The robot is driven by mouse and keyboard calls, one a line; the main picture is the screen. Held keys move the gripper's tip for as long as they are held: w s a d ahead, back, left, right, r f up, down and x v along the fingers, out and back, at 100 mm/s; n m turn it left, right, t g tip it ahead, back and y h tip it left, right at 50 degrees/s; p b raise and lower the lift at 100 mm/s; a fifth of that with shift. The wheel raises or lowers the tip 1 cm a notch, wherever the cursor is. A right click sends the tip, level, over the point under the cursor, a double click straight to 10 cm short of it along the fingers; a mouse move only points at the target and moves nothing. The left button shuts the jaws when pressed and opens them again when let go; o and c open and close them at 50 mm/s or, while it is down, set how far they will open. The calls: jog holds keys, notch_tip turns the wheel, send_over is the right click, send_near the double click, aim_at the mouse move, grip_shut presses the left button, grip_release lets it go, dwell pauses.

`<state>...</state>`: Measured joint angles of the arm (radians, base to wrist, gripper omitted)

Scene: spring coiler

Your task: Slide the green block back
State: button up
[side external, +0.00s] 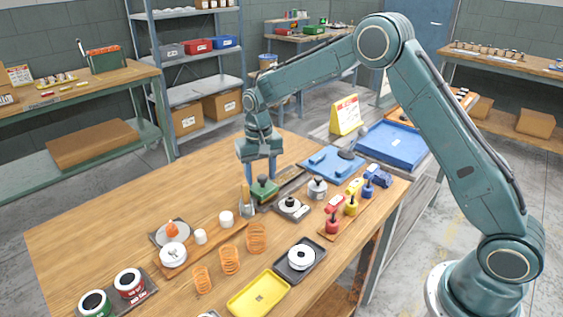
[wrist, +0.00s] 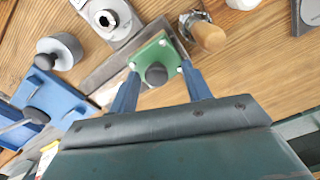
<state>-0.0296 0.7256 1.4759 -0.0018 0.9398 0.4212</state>
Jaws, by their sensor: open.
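The green block (side external: 264,189) with a dark round knob on top sits on a grey metal rail (side external: 291,185) on the wooden bench. In the wrist view the green block (wrist: 150,52) shows bright screw heads at its corners, and its dark knob lies toward my gripper. My gripper (side external: 262,172) points down over the block. In the wrist view my gripper (wrist: 160,71) is open, with one blue finger on each side of the block's near end and the knob between them. I cannot tell whether either finger touches the block.
A grey cylinder (side external: 317,189), a grey plate with a ring (side external: 291,208) and a blue fixture (side external: 333,163) crowd the other side. The bench's left part (side external: 110,220) is clear.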

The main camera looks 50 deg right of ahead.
aim_at(260, 177)
jog(key=shift+r, duration=0.15)
notch_tip(260, 177, up, 14)
jog(key=shift+f, duration=0.2)
dwell(0.4)
jog(key=shift+s+r, duration=0.1)
